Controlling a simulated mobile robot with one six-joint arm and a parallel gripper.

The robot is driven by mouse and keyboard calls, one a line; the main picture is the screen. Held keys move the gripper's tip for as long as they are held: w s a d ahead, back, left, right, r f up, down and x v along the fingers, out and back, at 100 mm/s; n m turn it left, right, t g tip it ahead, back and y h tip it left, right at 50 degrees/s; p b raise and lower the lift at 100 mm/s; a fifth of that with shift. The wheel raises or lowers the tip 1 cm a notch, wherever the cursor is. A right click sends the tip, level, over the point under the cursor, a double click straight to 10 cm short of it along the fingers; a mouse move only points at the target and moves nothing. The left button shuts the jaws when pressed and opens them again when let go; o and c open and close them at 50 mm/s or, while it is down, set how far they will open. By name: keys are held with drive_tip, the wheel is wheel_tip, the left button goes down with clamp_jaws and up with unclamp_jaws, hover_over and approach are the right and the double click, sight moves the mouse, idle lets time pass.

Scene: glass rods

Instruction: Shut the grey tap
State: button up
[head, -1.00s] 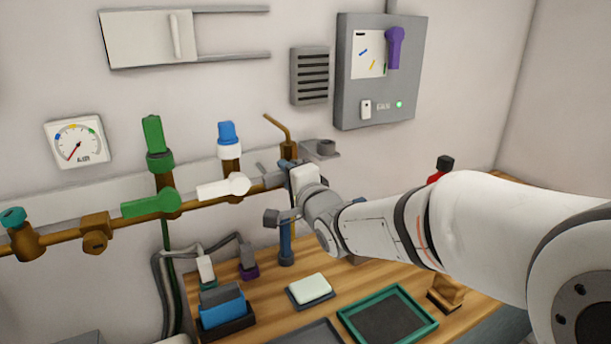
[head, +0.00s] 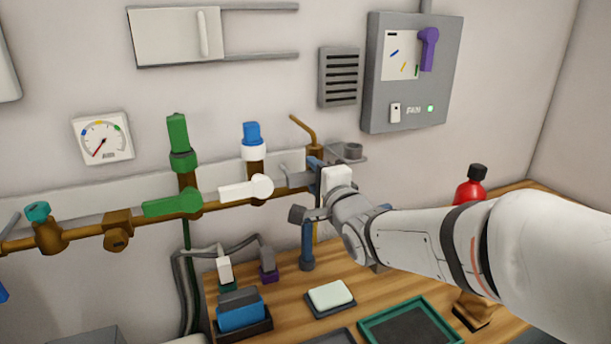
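A grey lever-like piece (head: 291,161) shows at the right end of the brass pipe (head: 80,230), just left of my gripper. It appears to be the grey tap's handle, but the tap's body is hidden behind my gripper and I cannot tell its position. My gripper (head: 312,188) is at that end of the pipe, below the bent brass spout (head: 303,130). Its fingers are small and partly hidden, so I cannot tell whether they are open or touching the tap.
A white lever (head: 247,189) and a green lever (head: 172,204) sit along the pipe to the left. A teal-knobbed valve (head: 38,212) is farther left. Below are a wooden bench (head: 375,290), a blue upright (head: 307,245) and a green-rimmed tray (head: 425,311). A red bottle (head: 468,190) stands right.

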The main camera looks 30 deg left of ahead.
drive_tip(key=shift+o, duration=1)
drive_tip(key=shift+s+a, duration=0.15)
drive_tip(key=shift+s, duration=0.05)
drive_tip(key=v, duration=0.7)
drive_tip(key=shift+s+d, duration=0.2)
drive_tip(key=shift+d, duration=0.15)
